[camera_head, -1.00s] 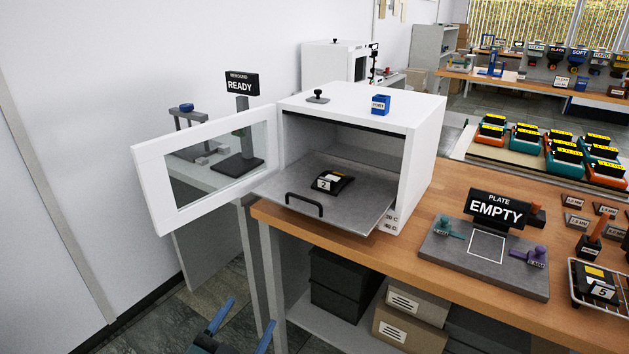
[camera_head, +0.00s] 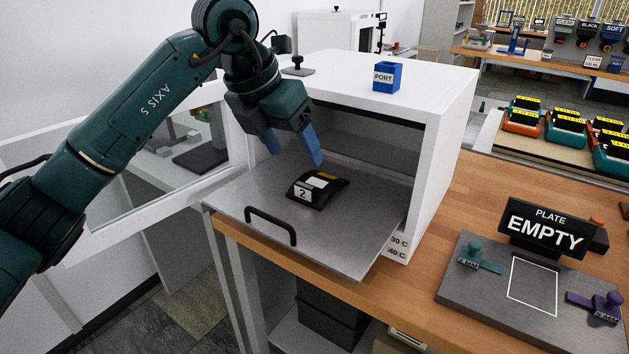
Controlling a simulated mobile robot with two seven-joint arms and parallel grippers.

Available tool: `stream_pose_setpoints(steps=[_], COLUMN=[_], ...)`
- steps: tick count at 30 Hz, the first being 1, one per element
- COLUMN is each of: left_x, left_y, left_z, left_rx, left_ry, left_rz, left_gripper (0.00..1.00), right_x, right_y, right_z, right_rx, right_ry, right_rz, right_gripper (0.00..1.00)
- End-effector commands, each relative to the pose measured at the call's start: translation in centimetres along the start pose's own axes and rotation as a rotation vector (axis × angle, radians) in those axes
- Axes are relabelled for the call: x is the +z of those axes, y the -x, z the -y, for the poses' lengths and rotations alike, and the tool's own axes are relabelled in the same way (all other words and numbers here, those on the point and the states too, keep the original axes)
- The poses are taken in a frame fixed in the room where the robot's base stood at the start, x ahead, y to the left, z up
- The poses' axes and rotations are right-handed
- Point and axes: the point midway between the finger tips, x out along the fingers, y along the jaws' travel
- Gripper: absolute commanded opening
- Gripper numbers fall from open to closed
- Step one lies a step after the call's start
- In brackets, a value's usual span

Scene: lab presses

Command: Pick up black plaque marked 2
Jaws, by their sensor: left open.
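The black plaque marked 2 (camera_head: 325,193) lies on the grey pulled-out shelf (camera_head: 365,232) of the white cabinet (camera_head: 448,130), whose door stands open. It has a white number label on its near end and a white and an orange patch on top. My left gripper (camera_head: 295,157) comes in from the left and hangs just above and behind the plaque. Its two blue fingers are apart with nothing between them. The fingers do not appear to touch the plaque. My right gripper is out of view.
The shelf has a black handle (camera_head: 270,228) at its front. The open glass door (camera_head: 150,170) stands left, behind my arm. A blue PORT block (camera_head: 387,76) sits on the cabinet. A grey plate with an EMPTY sign (camera_head: 545,229) stands on the wooden bench at right.

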Motion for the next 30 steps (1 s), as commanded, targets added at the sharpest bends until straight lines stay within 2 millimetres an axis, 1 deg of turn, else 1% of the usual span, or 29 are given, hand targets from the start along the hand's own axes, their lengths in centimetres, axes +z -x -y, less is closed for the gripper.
stream_pose_setpoints(steps=[1,3,5,8,12,15,18,23,30], left_x=[0.1,0.1,0.1,0.0,-0.1,-0.1,0.0,-0.1,-0.5], left_y=[0.7,1.3,1.1,-0.5,-3.2,-4.8,-5.7,-6.8,-10.3], left_z=[-0.8,-1.4,-1.8,-2.0,-2.3,-2.4,-2.5,-2.5,-2.5], left_rx=[0.057,0.106,0.126,0.129,0.126,0.125,0.126,0.124,0.123], left_ry=[0.004,0.011,0.015,0.016,0.015,0.015,0.014,0.013,0.015], left_rz=[-0.005,-0.013,-0.018,-0.021,-0.022,-0.02,-0.017,-0.019,-0.018], left_gripper=[0.65,0.65,0.65,0.65,0.65,0.65,0.65,0.65,0.65], right_x=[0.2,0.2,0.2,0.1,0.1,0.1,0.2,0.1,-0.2], right_y=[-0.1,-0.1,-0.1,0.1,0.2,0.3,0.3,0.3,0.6], right_z=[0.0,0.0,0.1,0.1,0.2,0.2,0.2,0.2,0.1], right_rx=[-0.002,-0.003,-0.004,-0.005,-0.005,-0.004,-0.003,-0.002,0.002], right_ry=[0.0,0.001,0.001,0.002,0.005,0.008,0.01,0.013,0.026], right_rz=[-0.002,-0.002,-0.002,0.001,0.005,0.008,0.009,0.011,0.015], right_gripper=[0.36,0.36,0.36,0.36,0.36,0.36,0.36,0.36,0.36])
